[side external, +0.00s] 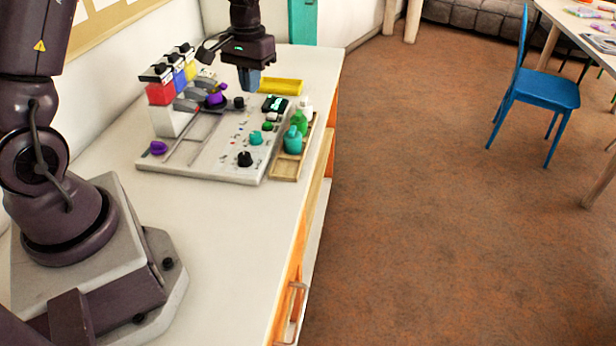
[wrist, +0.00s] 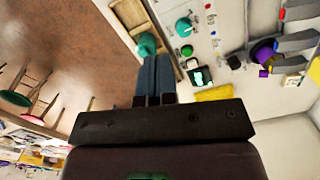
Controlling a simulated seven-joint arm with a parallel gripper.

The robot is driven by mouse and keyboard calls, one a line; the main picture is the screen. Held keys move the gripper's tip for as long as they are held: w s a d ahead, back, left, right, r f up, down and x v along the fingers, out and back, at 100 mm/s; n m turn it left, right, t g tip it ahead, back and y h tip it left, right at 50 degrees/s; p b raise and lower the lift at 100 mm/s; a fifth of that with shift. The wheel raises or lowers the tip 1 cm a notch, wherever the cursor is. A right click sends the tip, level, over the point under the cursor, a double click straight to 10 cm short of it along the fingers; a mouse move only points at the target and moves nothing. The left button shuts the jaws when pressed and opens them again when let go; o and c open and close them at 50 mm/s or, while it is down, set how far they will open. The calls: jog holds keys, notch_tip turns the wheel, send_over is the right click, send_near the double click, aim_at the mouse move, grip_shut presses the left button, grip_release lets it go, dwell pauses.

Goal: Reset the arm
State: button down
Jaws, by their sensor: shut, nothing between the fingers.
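My gripper (side external: 249,84) is in the air above the far part of the white bead board (side external: 205,165). Its fingers point down and are shut with nothing between them. In the wrist view the closed fingers (wrist: 155,75) show side by side, apart from the things on the board. The board carries knobs, a small dark display (side external: 274,103) with a lit green face, and a purple piece (side external: 215,98) on a dark round base. My gripper hangs above the board, to the left of the yellow block (side external: 281,86).
A wooden tray (side external: 283,170) with green and teal bottles (side external: 292,140) lies along the board's right side. Red, blue and yellow bins (side external: 160,93) stand at the back left. The near white tabletop (side external: 215,215) is clear. A blue chair (side external: 540,90) stands on the floor beyond.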

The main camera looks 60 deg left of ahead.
jog(key=s+d+r+m+t, duration=0.5)
jog(key=s+d+r+t, duration=0.1)
jog(key=s+d+r, duration=0.9)
jog(key=shift+s+d+r+m, duration=0.4)
jog(key=shift+s+d, duration=0.15)
jog(key=shift+s, duration=0.5)
dwell(2.5)
